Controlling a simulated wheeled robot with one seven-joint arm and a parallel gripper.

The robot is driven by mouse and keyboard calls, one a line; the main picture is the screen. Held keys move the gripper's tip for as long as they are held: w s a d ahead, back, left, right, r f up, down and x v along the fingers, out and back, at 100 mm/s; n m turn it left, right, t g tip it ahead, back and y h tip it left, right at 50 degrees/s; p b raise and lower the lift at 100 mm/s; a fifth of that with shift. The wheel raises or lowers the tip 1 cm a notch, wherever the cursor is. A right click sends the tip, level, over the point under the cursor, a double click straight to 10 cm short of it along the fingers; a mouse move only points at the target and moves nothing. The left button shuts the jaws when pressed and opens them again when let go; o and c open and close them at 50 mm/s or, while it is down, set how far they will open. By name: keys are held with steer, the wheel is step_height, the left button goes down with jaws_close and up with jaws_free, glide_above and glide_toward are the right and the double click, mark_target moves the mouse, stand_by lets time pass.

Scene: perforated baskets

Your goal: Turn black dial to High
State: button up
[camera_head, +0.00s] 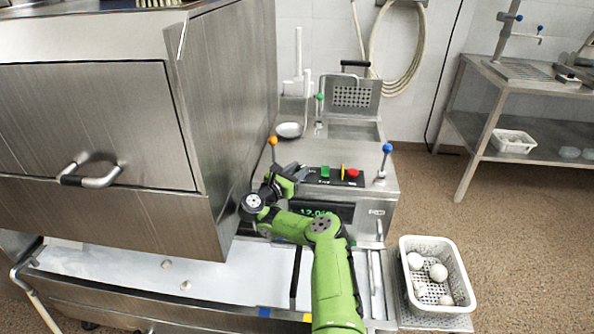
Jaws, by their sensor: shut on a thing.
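My green arm reaches to the control panel (361,182) on the front of the steel fryer-like machine. My gripper (292,172) is at the panel's left end, shut on the black dial there. The dial is mostly hidden by the dark fingers, and its marks and setting are too small to read. Right of my gripper on the panel are a green button (325,172), a yellow piece (342,172) and a red button (352,172). A green digital display (317,211) shows below, partly behind my arm.
An orange-knobbed lever (272,141) stands close left of my gripper, a blue-knobbed lever (386,148) at right. A large steel cabinet (190,110) rises close on the left. A perforated white basket (403,262) with white balls stands at lower right. Floor beyond is clear.

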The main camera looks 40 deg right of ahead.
steer(key=shift+a+f, duration=0.1)
steer(key=shift+f, duration=0.15)
steer(key=o, duration=1)
steer(key=shift+w+a, duration=0.1)
steer(key=shift+a, duration=0.05)
steer(key=shift+o, duration=0.2)
steer(key=shift+s+r, duration=0.15)
steer(key=shift+s, duration=0.25)
step_height(320, 180, up, 10)
steer(key=p, duration=0.3)
steer(key=shift+a, duration=0.15)
steer(key=shift+s+r, duration=0.1)
